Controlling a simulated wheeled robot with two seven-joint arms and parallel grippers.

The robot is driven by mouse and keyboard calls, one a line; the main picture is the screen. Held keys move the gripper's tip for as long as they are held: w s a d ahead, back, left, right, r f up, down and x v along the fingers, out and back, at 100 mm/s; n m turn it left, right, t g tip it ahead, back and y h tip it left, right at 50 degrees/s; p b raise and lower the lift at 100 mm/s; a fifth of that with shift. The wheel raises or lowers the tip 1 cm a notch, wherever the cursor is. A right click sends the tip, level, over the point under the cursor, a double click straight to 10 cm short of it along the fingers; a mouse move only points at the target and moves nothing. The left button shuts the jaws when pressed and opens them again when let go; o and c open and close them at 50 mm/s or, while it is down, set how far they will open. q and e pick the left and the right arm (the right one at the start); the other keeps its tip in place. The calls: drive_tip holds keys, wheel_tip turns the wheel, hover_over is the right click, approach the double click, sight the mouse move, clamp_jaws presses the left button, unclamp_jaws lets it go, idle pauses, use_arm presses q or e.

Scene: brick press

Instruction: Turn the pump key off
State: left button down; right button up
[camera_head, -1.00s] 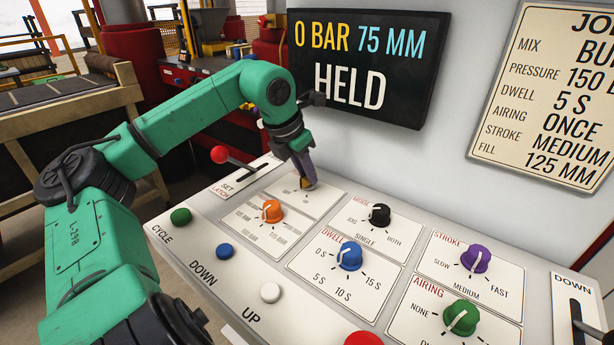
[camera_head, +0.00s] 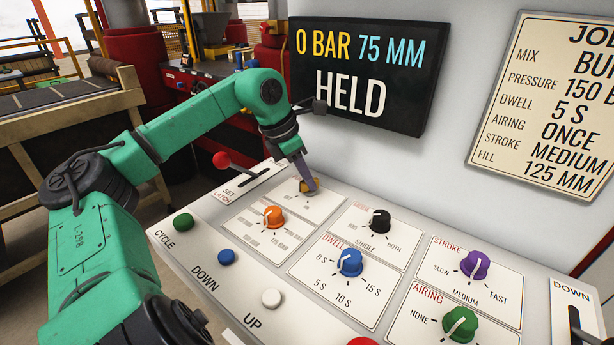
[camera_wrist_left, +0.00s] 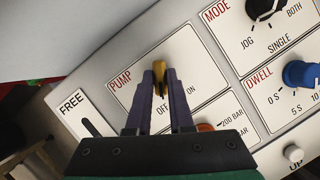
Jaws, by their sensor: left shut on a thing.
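The yellow pump key (camera_wrist_left: 159,66) stands on the PUMP plate, with the OFF and ON labels on its near side in the left wrist view. It also shows as a small yellowish piece at the fingertips in the head view (camera_head: 303,187). My left gripper (camera_wrist_left: 161,76) is shut on the key, one purple finger on each side. In the head view my left gripper (camera_head: 309,184) reaches down to the panel's back left. The fingers hide part of the key, so which label it points to is hard to tell. My right gripper is not in view.
An orange knob (camera_head: 273,217) sits just in front of the pump plate, and a black mode knob (camera_head: 379,221) to its right. A red-tipped lever (camera_head: 222,160) stands to the left. The screen (camera_head: 368,75) behind reads 0 BAR, 75 MM, HELD.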

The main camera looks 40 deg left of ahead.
use_arm(q)
drive_tip(key=c, duration=0.8)
unclamp_jaws()
drive_tip(key=v, duration=1.4)
drive_tip(key=shift+s+r, duration=0.15)
drive_tip(key=shift+r, duration=0.1)
drive_tip(key=shift+a, duration=0.1)
